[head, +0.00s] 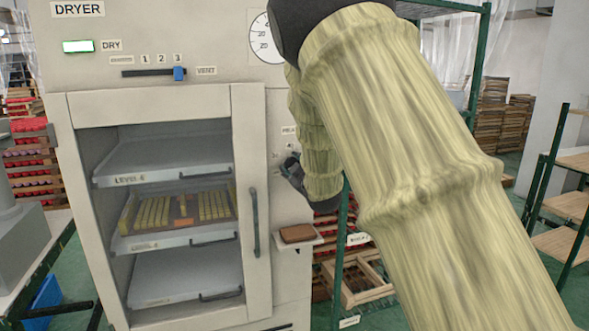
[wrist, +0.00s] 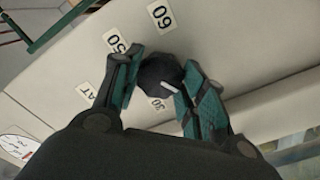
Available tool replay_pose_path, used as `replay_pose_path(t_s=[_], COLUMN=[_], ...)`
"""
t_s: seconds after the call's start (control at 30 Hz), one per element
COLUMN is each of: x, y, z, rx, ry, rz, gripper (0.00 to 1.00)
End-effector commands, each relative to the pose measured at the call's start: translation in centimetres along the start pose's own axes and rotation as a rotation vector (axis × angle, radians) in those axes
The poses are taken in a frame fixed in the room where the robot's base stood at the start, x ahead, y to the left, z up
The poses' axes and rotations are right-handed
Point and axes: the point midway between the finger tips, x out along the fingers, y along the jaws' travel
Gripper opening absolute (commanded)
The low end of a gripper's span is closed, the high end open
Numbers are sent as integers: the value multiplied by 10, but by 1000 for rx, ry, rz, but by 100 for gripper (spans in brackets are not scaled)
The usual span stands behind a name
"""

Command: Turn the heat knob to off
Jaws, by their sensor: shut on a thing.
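The heat knob (wrist: 158,74) is round and black with a white pointer line, set on the pale dryer front. In the wrist view the pointer lies on its lower right, close to the right finger. Labels 60 (wrist: 161,15) and 50 (wrist: 115,41) sit above and upper left of the knob. A label that looks like 30 is below it, partly hidden. My gripper (wrist: 162,67) is shut on the knob, one finger on each side. In the head view my gripper (head: 291,170) is at the dryer's right panel and hides the knob. No off mark is readable.
The dryer door (head: 248,120) is shut, with trays behind it. A blue slider handle (head: 179,73) is near 3. A small shelf with a brown block (head: 297,233) juts out below my gripper. A green rack stands to the right, partly behind my arm.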

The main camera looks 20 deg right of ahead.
Motion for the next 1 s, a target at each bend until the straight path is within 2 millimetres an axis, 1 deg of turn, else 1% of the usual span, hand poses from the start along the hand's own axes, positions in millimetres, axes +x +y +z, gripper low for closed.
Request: replay_pose_path(t_s=[0.03,0.33,0.37,0.43,0.47,0.8,0.93,1.0], x=[-1,-1,-1,-1,-1,-1,-10,-20], y=[-3,-3,-3,-3,-2,-1,-1,0], z=[4,4,4,4,3,1,1,0], rx=[-2,-1,-1,-1,-1,-1,-1,-1], ry=[-7,-8,-8,-7,-6,-2,-3,-3], rz=[-4,-5,-4,-4,-4,-2,-2,-2], gripper=[17,17,47,59,63,63,63,63])
